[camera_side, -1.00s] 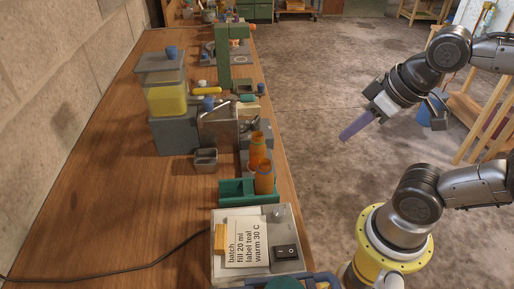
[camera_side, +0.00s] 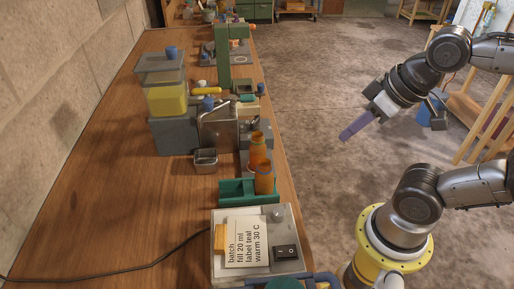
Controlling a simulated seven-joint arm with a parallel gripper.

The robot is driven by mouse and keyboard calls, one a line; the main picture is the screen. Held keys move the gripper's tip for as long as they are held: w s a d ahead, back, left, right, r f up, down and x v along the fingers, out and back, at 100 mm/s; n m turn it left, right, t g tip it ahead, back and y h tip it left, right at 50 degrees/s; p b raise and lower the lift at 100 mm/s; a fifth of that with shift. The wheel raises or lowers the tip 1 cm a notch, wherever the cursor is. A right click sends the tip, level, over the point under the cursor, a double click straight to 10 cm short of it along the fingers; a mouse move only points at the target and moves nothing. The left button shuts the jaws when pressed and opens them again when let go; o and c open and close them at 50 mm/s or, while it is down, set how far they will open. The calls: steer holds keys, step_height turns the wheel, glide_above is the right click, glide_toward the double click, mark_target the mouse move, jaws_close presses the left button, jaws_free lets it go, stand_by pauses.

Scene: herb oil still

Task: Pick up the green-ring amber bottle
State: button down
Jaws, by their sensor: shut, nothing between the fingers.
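Two amber bottles stand upright at the right side of the bench, by the teal rack. My gripper (camera_side: 344,137) has purple fingers, shut and empty. It hangs over the floor, right of the bench and well apart from both bottles.
A grey box with a label card and switch (camera_side: 286,252) is in front. A metal cup (camera_side: 205,161), a steel can (camera_side: 217,128) and a yellow-filled tank (camera_side: 166,99) stand left. The bench's left side is mostly clear.

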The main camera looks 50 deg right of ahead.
steer(key=shift+c, duration=0.8)
jaws_free()
steer(key=w+r+n+g, duration=0.1)
steer(key=w+r+n, duration=0.45)
steer(key=n, duration=0.45)
steer(key=n+g, duration=0.4)
steer(key=n, duration=0.3)
glide_toward(258, 137)
steer(key=w+d+f, duration=0.1)
steer(key=d, duration=0.1)
steer(key=shift+g, duration=0.3)
steer(key=f, duration=1)
steer(key=shift+w+a, duration=0.2)
steer(key=shift+a, duration=0.2)
steer(key=shift+a+f, duration=0.1)
steer(key=shift+f, duration=2.9)
